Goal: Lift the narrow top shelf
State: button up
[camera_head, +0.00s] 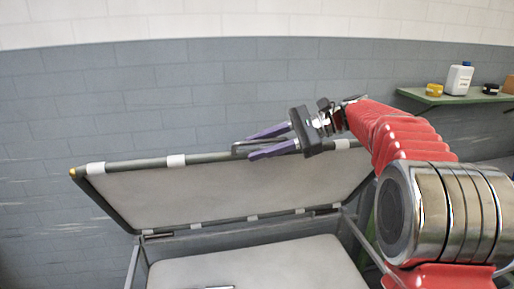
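The narrow top shelf looks to be the pale panel (205,190) with a dark frame, tilted up on the hinge side of a grey cabinet or cart. A dark bar handle (240,145) sits at its raised upper edge. My gripper (250,147) has two purple fingers spread apart, pointing left at this edge. The handle appears between or just behind the fingers; contact cannot be told. The lower flat surface (260,265) of the cart lies below the panel, with a second small handle (220,287) at the bottom edge of the picture.
A green wall shelf (440,98) at the right holds a white bottle (459,79), a yellow jar (434,90) and other small items. A grey and white brick wall stands behind. The space left of the panel is clear.

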jog(key=v, duration=1.3)
jog(key=shift+d, duration=0.25)
jog(key=s+a+f+n+t+h, duration=0.1)
jog(key=s+a+f+n+h, duration=0.1)
jog(key=s+a+f+h, duration=0.3)
jog(key=s+a+f+n+t+h, duration=0.1)
jog(key=s+a+f+h, duration=0.1)
jog(key=s, duration=0.6)
jog(key=s+d+f+n+t+h, duration=0.1)
jog(key=s+d+f+n+h, duration=0.2)
jog(key=s+f, duration=0.4)
jog(key=s+d+f+n+t+h, duration=0.2)
jog(key=s+f+n, duration=0.4)
jog(key=s, duration=0.4)
jog(key=shift+s+d+f+n+h, duration=0.15)
jog(key=shift+d+f+n+h, duration=0.15)
jog(key=shift+d+f+h, duration=0.45)
